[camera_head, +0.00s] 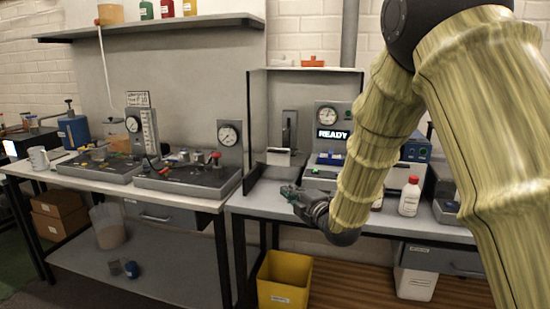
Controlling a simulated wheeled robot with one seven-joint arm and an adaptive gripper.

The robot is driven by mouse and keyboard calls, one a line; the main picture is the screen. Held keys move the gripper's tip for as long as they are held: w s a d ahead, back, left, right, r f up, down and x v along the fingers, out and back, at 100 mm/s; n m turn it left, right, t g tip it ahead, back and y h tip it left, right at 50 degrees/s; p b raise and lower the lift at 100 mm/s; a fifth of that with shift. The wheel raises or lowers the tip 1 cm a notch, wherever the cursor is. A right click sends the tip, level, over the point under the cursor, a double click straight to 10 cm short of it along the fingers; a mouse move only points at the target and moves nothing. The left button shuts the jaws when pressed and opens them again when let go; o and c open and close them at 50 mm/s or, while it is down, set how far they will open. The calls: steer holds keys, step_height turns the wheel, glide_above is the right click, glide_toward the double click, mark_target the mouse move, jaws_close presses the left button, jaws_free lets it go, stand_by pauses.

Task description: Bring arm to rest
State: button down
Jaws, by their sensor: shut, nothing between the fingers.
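My arm, bamboo-patterned with black joints, enters from the upper right and bends down toward the right-hand bench (262,208). My gripper (290,194) is small and dark at its end, over the front of that bench and pointing left. It is shut, and I see nothing held in it. Behind it stands a grey device with a round gauge and a display (333,134) reading READY. My forearm hides part of that device and part of the bench top.
A white bottle with a red cap (409,197) stands right of my forearm. The left bench (70,177) carries gauge panels (229,134) and a mug (39,158). A yellow bin (284,279) is on the floor below my gripper. A grey upright panel (256,125) stands left of the device.

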steer(key=s+d+f+m+g+h+p, duration=0.15)
steer(key=s+d+f+m, duration=0.35)
steer(key=f, duration=0.6)
steer(key=s+d+f+m+g+h+p, duration=0.1)
steer(key=s+d+f+m+g+h, duration=0.2)
steer(key=s+f, duration=0.7)
steer(key=s+d+f+m+g+h+p, duration=0.1)
steer(key=s+d+f+m+g+h, duration=0.25)
steer(key=f, duration=0.95)
steer(key=s+d+f+m+g, duration=0.2)
steer(key=s+f+m, duration=0.2)
steer(key=s, duration=0.8)
steer(key=s+d+f+m+g+p, duration=0.1)
steer(key=s+d+f+m+g, duration=0.1)
steer(key=s, duration=1)
steer(key=s+d+f+m+g+p, duration=0.1)
steer(key=s+f+m, duration=0.5)
steer(key=s, duration=0.6)
steer(key=shift+d+f+g+h, duration=0.3)
steer(key=shift+d+f+g, duration=0.25)
steer(key=shift+g, duration=0.65)
steer(key=shift+d+r, duration=0.1)
